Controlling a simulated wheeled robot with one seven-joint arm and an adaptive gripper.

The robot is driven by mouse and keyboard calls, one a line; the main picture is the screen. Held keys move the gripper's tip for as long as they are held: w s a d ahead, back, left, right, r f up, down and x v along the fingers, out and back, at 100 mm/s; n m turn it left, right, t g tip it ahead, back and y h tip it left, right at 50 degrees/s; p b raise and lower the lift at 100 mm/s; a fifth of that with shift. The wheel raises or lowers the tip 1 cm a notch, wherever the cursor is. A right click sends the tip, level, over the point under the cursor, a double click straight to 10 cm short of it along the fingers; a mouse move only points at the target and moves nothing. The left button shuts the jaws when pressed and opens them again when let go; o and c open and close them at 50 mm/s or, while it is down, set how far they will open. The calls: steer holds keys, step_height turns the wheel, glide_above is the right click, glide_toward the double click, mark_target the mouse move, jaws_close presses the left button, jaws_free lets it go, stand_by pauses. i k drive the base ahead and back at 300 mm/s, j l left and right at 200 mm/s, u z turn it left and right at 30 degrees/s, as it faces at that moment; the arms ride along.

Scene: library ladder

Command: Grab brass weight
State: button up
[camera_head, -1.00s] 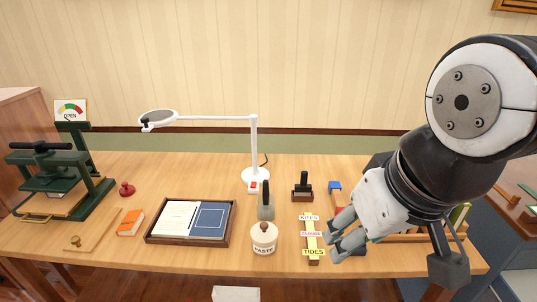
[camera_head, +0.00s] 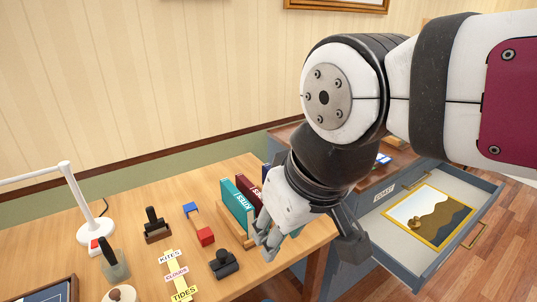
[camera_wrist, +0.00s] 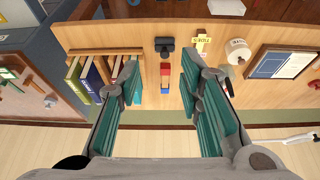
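A small brass-coloured round object (camera_head: 415,224), which looks like the brass weight, lies on a yellow-framed picture (camera_head: 432,216) in the open grey drawer (camera_head: 400,258) at the right of the head view. My gripper (camera_head: 268,242) is well to the left of it, above the wooden table beside the standing books. In the wrist view my gripper (camera_wrist: 160,88) has its two fingers wide apart with nothing held between them. The brass object is not clearly visible in the wrist view.
Books in a wooden rack (camera_head: 240,205) stand close by my gripper. A black stamp (camera_head: 223,263), a red and blue block (camera_head: 200,225) and word strips (camera_head: 176,277) lie left of it. A white lamp (camera_head: 82,205) stands farther left. Wooden floor shows beyond the drawer.

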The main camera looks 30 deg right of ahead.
mark_target(414, 224)
steer(key=z, duration=1.75)
steer(key=j+z, duration=0.15)
steer(key=l+u, duration=0.45)
steer(key=l, duration=0.7)
steer(key=i, duration=0.65)
